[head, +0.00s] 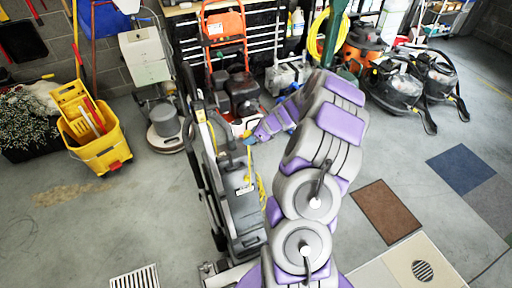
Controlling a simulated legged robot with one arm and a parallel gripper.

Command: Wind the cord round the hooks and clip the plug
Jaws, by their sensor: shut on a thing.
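A grey and black upright floor machine (240,205) stands in the middle of the head view, its tall dark handle rising to the left of my arm. A yellow cord (261,190) hangs along the right side of its body, partly hidden behind my arm. My gripper (248,139) is at the upper right of the machine, pointing left toward the handle. It is shut on a small part of the cord, with a bit of yellow showing at the fingertips. The plug and the hooks are too small to make out.
A yellow mop bucket (100,142) and a floor buffer (165,128) stand at the left. An orange-framed machine (226,50) is behind. Several vacuums (395,90) stand at the back right. A brown pad (386,211) and a blue pad (461,168) lie on open floor.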

